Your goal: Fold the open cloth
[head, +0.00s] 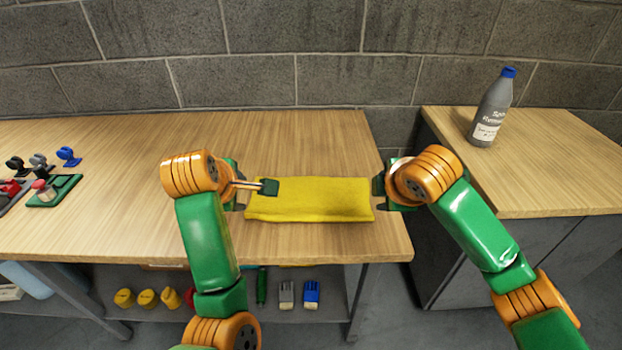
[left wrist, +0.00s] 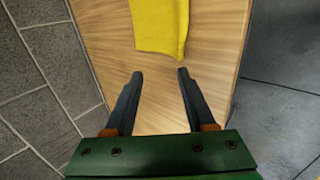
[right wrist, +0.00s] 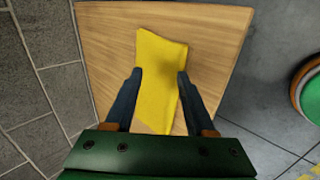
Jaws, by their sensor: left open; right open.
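The yellow cloth (head: 310,200) lies on the wooden table as a flat, wide rectangle, long side left to right. My left gripper (head: 250,196) is open at its left end, with one dark finger over the upper left corner in the head view. In the left wrist view, the cloth (left wrist: 160,25) lies beyond the open fingertips (left wrist: 160,74), with nothing between them. My right gripper (head: 386,194) is open at the cloth's right end. In the right wrist view, the cloth (right wrist: 158,85) shows between the open fingers (right wrist: 160,74); contact cannot be told.
A grey bottle with a blue cap (head: 492,108) stands on the cabinet at right. Small clamps and a green tray (head: 54,190) sit at the table's left. Yellow cups and small blocks (head: 311,293) are on the shelf below. The table behind the cloth (head: 290,140) is clear.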

